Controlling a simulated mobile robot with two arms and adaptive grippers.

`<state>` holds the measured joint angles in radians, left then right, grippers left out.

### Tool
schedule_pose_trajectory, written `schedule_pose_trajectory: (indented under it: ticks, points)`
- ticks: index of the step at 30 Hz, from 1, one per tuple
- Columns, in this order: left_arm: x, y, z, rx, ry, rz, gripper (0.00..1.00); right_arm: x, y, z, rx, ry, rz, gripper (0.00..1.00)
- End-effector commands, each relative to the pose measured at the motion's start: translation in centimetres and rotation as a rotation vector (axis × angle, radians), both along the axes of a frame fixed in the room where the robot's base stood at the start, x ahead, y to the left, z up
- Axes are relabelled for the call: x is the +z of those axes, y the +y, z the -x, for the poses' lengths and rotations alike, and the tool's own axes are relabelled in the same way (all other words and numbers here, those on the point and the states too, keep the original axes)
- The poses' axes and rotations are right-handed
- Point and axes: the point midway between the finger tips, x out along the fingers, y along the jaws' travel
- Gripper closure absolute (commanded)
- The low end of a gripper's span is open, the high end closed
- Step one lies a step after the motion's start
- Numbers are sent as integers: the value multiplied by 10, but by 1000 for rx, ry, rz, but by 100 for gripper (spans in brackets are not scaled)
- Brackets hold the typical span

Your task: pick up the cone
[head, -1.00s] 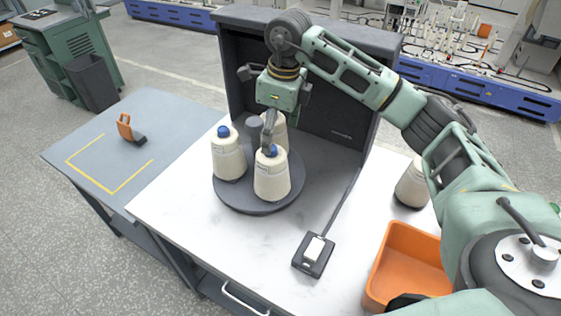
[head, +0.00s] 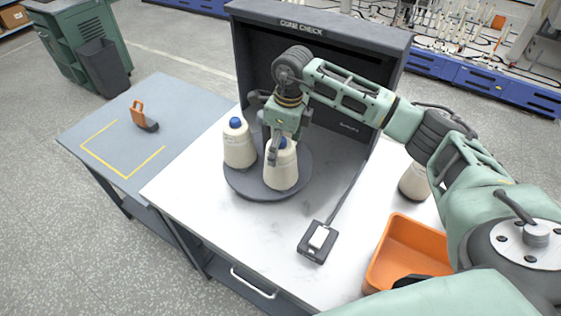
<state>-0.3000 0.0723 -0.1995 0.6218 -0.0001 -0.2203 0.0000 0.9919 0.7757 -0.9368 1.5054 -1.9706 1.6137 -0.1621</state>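Cream cones with blue tips stand upright on a dark round turntable (head: 245,187). One cone (head: 239,147) is at its left. Another cone (head: 281,172) is at its front, below my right gripper (head: 276,150). The gripper points down over the front cone's top. One dark finger overlaps the cone's upper left side, with the blue tip partly visible beside it. The other finger is not clearly visible, so I cannot tell the opening or contact. The turntable's back is hidden behind my gripper. My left gripper is not in view.
A dark booth (head: 262,52) surrounds the turntable's back. A black pedal-like switch (head: 318,242) lies in front. An orange bin (head: 405,240) and another cone (head: 414,182) are at right. A side table (head: 95,135) holds an orange-handled tool (head: 139,113).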

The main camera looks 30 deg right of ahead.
Motion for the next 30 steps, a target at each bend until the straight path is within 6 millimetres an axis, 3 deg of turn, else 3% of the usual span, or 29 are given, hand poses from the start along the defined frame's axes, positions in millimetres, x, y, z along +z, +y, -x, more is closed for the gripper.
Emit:
schedule_pose_trajectory:
  ticks: [23,30]
  points:
    - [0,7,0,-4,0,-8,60,1,0,0,-1,-1,-1,94]
    - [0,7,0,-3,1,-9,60,2,0,-1,-1,-2,-1,96]
